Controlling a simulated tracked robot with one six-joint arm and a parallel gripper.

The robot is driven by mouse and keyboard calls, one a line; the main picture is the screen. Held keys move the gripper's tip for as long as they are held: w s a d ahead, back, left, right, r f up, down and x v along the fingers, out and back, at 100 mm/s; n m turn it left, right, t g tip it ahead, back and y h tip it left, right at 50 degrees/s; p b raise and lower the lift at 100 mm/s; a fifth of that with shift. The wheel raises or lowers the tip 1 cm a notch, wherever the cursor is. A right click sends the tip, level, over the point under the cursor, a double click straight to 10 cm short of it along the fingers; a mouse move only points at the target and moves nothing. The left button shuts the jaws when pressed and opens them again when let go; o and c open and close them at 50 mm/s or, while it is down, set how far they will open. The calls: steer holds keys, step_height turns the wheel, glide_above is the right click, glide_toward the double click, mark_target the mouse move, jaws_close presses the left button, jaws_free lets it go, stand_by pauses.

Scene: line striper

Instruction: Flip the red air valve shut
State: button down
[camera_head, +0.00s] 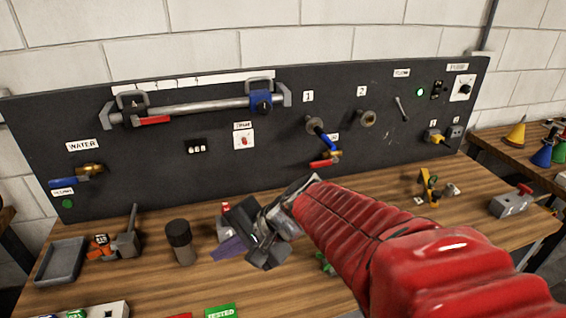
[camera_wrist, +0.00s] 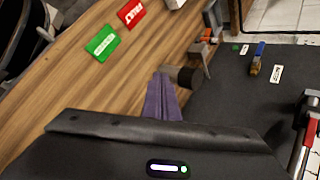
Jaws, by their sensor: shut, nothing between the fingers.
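A valve with a red handle (camera_head: 325,161) sits low on the dark panel (camera_head: 200,170), below a blue and brass fitting and beside a small, partly hidden label. The handle points to the left and slightly down. Another red handle (camera_head: 152,120) is on the metal pipe at the upper left of the panel. My gripper (camera_head: 250,232) is shut and empty, over the bench in front of the panel, left of and lower in the picture than the valve, apart from it.
A grey tray (camera_head: 60,262) stands at the left. A green sign (camera_wrist: 102,41) and a red sign (camera_wrist: 131,13) lie on the bench. A blue-handled water valve (camera_head: 75,180) is on the panel's left.

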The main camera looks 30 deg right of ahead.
steer(key=w+d+m+t+h, duration=0.2)
steer(key=w+d+m+t, duration=0.55)
steer(key=d+m, duration=0.6)
steer(key=d+f+m+h, duration=0.2)
steer(key=d+m, duration=0.2)
steer(key=d, duration=0.3)
steer(key=s+d+f+m+h, duration=0.1)
steer(key=d+f+m+h, duration=0.1)
steer(key=d, duration=0.6)
steer(key=d+f+m+h, duration=0.2)
steer(key=d+m+h, duration=0.2)
steer(key=d+m, duration=0.3)
steer(key=shift+s+d+g, duration=0.15)
steer(key=shift+g, duration=0.1)
